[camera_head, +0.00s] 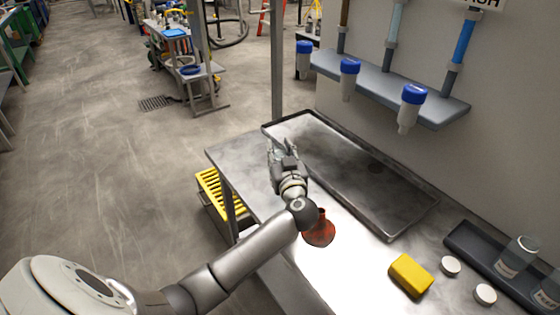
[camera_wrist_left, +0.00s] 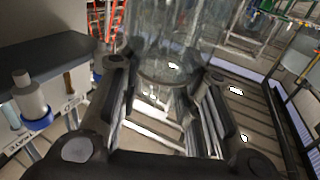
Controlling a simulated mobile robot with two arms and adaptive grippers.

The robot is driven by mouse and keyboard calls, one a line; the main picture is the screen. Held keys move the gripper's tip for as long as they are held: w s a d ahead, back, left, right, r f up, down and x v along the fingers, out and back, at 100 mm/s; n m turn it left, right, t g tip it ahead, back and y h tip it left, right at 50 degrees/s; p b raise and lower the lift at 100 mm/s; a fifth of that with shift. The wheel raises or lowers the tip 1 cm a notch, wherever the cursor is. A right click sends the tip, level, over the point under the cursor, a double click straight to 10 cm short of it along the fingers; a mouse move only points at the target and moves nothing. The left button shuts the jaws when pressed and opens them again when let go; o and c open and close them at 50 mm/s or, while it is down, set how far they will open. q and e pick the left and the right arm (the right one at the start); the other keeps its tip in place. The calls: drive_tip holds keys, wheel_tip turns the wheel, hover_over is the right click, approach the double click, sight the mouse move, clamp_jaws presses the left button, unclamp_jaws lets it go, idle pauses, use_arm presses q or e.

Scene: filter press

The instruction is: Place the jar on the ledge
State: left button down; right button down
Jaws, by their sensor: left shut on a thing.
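The jar can hardly be made out in the head view. A grey ledge (camera_head: 385,84) runs along the wall at upper right, with blue-capped housings at its front. It also seems to show in the left wrist view (camera_wrist_left: 45,58). My right gripper is not in view.
The large shallow tray (camera_head: 408,222) lies on the metal bench. A reddish-brown flask (camera_head: 319,232), a yellow block (camera_head: 411,275) and two white lids (camera_head: 450,266) are nearer. A dark rack (camera_head: 480,252) at lower right holds clear jars (camera_head: 517,257). A grey post (camera_head: 278,60) rises behind the bench.

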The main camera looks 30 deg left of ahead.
use_arm(q)
drive_tip(key=shift+f, duration=1.55)
drive_tip(key=c, duration=1.1)
unclamp_jaws()
drive_tip(key=shift+f, duration=0.15)
drive_tip(key=shift+o, duration=0.2)
drive_tip(key=v, duration=1.2)
drive_tip(key=shift+r, duration=0.25)
drive_tip(key=shift+d+f, duration=0.1)
